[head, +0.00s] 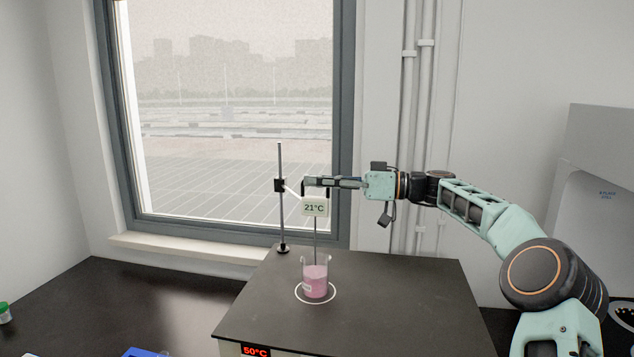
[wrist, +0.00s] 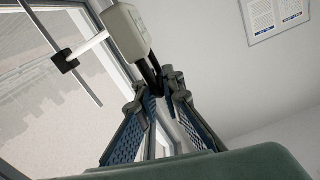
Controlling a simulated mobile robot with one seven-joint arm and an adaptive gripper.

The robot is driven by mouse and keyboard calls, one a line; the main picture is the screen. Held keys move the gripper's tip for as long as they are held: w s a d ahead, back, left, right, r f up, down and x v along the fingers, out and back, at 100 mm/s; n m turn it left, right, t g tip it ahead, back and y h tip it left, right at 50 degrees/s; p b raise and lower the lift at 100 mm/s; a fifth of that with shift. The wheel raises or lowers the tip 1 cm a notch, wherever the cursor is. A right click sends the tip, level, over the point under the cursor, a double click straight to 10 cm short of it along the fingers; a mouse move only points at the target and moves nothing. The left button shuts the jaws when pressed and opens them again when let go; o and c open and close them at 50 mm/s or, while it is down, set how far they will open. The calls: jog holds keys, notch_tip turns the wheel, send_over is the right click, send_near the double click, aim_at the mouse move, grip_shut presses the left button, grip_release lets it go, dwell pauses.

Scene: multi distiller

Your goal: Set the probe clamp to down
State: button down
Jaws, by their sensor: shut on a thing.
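The probe clamp (head: 281,186) is a small black block on a thin upright metal rod (head: 280,220). It also shows in the wrist view (wrist: 65,60), with a white arm running from it to the probe's display box. The display box (head: 315,207) reads 21°C, and its thin probe (head: 315,240) hangs down into a beaker (head: 317,277) of pink liquid. My gripper (head: 312,184) is at the top of the display box, and in the wrist view its blue-padded fingers (wrist: 158,92) close around a black part below the box. The exact contact is partly hidden by the fingers.
The beaker stands inside a white ring on a dark hotplate surface (head: 400,300) with a red 50°C readout (head: 256,351). The window (head: 230,110) is close behind the rod. A blue item (head: 140,352) and a green-capped container (head: 5,312) are at the left.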

aim_at(321, 215)
notch_tip(321, 215, down, 6)
jog(key=b, duration=0.4)
jog(key=shift+b, duration=0.3)
jog(key=c, duration=2.2)
grip_release()
jog(key=shift+o, duration=0.5)
jog(key=shift+r, duration=0.1)
jog(key=shift+d, duration=0.1)
jog(key=shift+s+d, duration=0.1)
jog(key=shift+d, duration=0.25)
jog(key=s+d, duration=0.2)
jog(key=d, duration=0.9)
